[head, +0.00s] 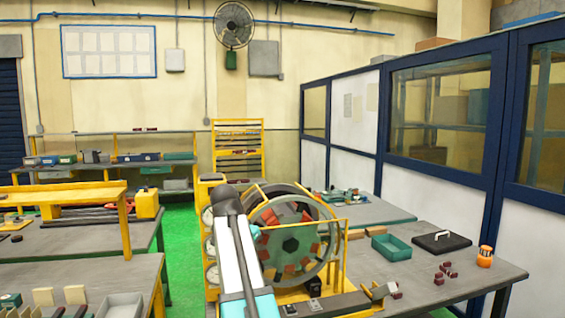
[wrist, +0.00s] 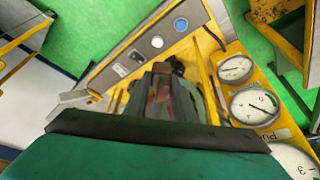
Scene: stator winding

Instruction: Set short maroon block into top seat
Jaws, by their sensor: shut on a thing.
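The stator ring (head: 331,250) stands upright in a yellow frame in the head view. In the wrist view my gripper (wrist: 165,90) is shut on a dark reddish block (wrist: 155,101), mostly hidden between the dark fingers. The gripper is above the yellow machine panel, apart from it as far as I can tell.
Round gauges (wrist: 254,106) line the machine's side. Yellow rails surround the ring.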

